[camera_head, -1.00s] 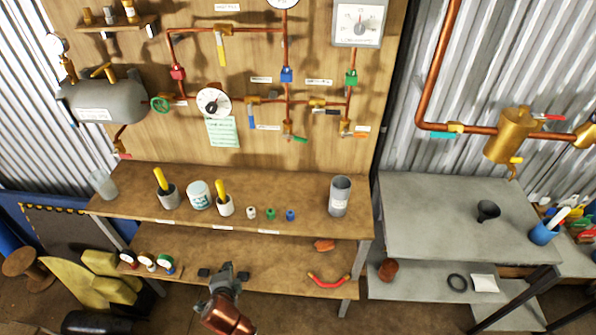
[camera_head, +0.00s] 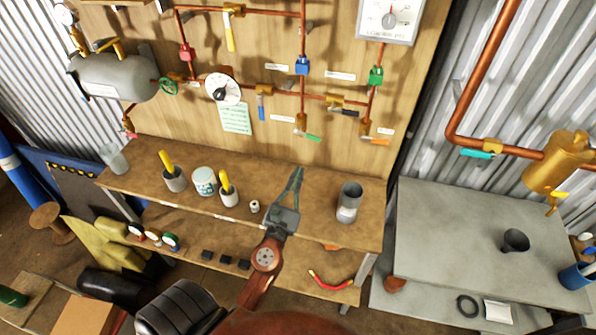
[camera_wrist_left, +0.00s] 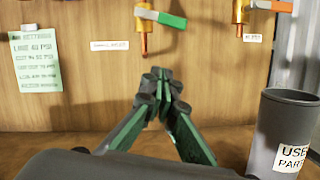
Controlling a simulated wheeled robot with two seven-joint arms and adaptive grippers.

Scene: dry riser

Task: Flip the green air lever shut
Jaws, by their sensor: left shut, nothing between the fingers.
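The green lever (camera_head: 307,135) sits on a brass valve (camera_head: 300,122) at the bottom of a copper pipe on the wooden board. It points right and slightly down. In the left wrist view the green lever (camera_wrist_left: 160,17) is at the top, with a pale section beside the brass valve body (camera_wrist_left: 143,28). My left gripper (camera_head: 297,171) is shut and empty above the bench, below the lever and apart from it. Its fingertips also show in the left wrist view (camera_wrist_left: 162,78), beneath the valve. My right gripper is not in view.
An orange lever (camera_head: 377,141) is to the right and a black one (camera_head: 346,112) is above right. A grey cup (camera_head: 348,203) stands right of my gripper on the wooden bench (camera_head: 310,215). Pots with yellow handles (camera_head: 228,190) stand left. A green note (camera_head: 236,118) hangs left.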

